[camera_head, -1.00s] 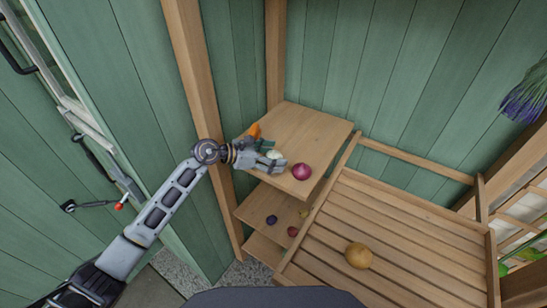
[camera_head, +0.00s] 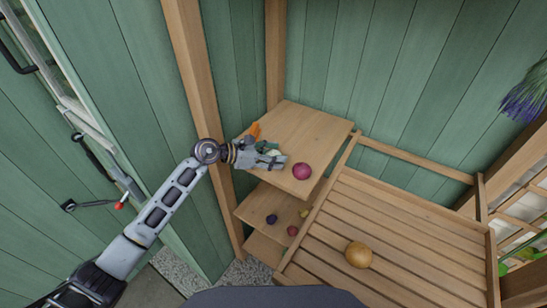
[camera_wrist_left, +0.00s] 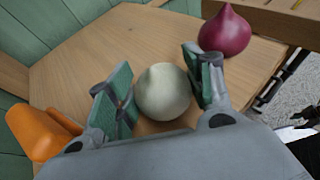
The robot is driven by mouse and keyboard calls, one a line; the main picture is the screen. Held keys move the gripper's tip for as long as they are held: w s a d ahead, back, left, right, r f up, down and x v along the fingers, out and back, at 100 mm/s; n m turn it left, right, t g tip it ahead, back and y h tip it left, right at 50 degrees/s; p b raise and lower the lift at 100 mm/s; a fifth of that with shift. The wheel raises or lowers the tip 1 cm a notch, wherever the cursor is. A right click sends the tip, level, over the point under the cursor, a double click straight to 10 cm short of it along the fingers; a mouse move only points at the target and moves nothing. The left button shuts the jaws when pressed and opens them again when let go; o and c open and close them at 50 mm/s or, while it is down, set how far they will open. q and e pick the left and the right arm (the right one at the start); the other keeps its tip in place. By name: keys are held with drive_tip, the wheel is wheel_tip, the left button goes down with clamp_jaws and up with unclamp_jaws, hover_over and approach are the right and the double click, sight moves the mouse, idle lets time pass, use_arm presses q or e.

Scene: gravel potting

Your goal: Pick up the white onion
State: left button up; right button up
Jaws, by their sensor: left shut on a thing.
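The white onion (camera_wrist_left: 163,92) sits on the top shelf board between the two green-padded fingers of my left gripper (camera_wrist_left: 160,78) in the left wrist view. The fingers are shut on it, one on each side. In the head view, my left gripper (camera_head: 272,157) reaches over the shelf from the left and its fingers largely hide the onion. My right gripper is not in view.
A red onion (camera_head: 302,172) stands just right of the gripper on the top shelf board (camera_head: 322,130). An orange vegetable (camera_head: 254,130) lies behind the gripper. Lower shelves hold small vegetables. A slatted bench (camera_head: 410,236) with a yellow onion (camera_head: 358,255) adjoins.

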use_arm(q)
drive_tip(key=shift+r, duration=0.1)
drive_tip(key=shift+r+b, duration=0.8)
drive_tip(key=shift+r, duration=4.15)
drive_tip(key=shift+f, duration=0.15)
